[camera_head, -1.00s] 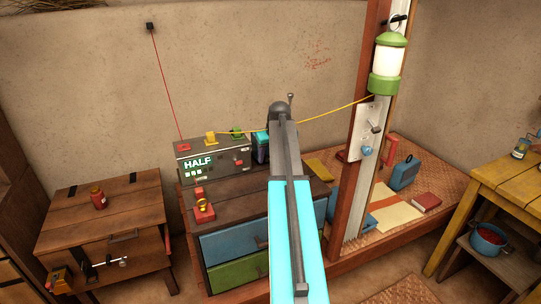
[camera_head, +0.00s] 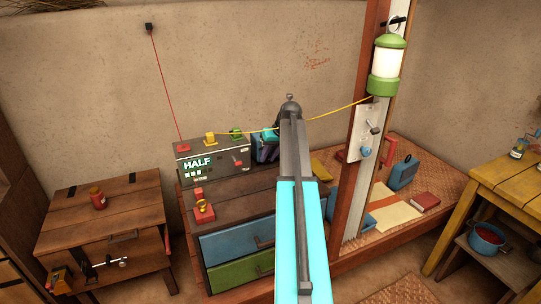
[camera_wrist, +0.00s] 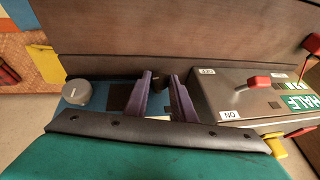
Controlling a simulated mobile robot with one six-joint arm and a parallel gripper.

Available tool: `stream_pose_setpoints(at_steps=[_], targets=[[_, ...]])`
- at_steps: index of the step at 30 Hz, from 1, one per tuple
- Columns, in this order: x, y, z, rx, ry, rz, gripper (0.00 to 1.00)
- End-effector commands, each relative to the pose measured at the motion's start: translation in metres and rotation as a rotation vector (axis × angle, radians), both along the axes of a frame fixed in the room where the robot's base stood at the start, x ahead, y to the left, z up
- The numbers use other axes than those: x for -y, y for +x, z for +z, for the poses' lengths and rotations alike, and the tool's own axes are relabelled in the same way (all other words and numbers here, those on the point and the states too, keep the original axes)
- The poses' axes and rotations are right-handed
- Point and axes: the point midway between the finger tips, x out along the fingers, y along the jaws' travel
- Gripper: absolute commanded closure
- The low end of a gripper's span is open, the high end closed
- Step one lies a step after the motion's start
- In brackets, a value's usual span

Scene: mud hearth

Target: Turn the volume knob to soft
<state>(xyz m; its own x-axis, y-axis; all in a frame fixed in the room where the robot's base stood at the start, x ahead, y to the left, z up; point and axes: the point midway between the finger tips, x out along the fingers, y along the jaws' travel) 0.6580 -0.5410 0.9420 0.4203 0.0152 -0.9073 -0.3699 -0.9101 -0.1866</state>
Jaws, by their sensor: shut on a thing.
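A blue box like a radio (camera_head: 274,153) stands on the dark cabinet, mostly behind my arm in the head view. In the wrist view the blue box (camera_wrist: 115,83) shows a round grey knob (camera_wrist: 77,92) at its left, with a pale mark, outside my fingers. My gripper (camera_wrist: 165,85) has its two purple fingers down at the box, right of that grey knob. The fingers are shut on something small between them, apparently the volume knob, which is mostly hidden. In the head view my arm hides most of the gripper.
A dark box reading HALF (camera_head: 212,163), with red levers and ON and OFF labels, stands close right of my fingers in the wrist view. A yellow cord crosses behind my arm. A wooden post with a green lantern (camera_head: 386,68) stands to the right.

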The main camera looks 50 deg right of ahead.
Motion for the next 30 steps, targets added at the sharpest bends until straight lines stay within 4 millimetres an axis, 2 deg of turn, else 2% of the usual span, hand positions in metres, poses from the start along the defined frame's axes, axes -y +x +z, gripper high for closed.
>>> stream_pose_setpoints(at_steps=[1,8,21,30], targets=[[0.007,-0.003,0.001,0.008,0.025,-0.008,1.00],[0.012,-0.004,-0.001,0.079,0.197,-0.008,0.99],[0.017,-0.007,-0.008,0.220,0.546,-0.006,1.00],[0.018,-0.008,-0.011,0.278,0.689,-0.006,1.00]])
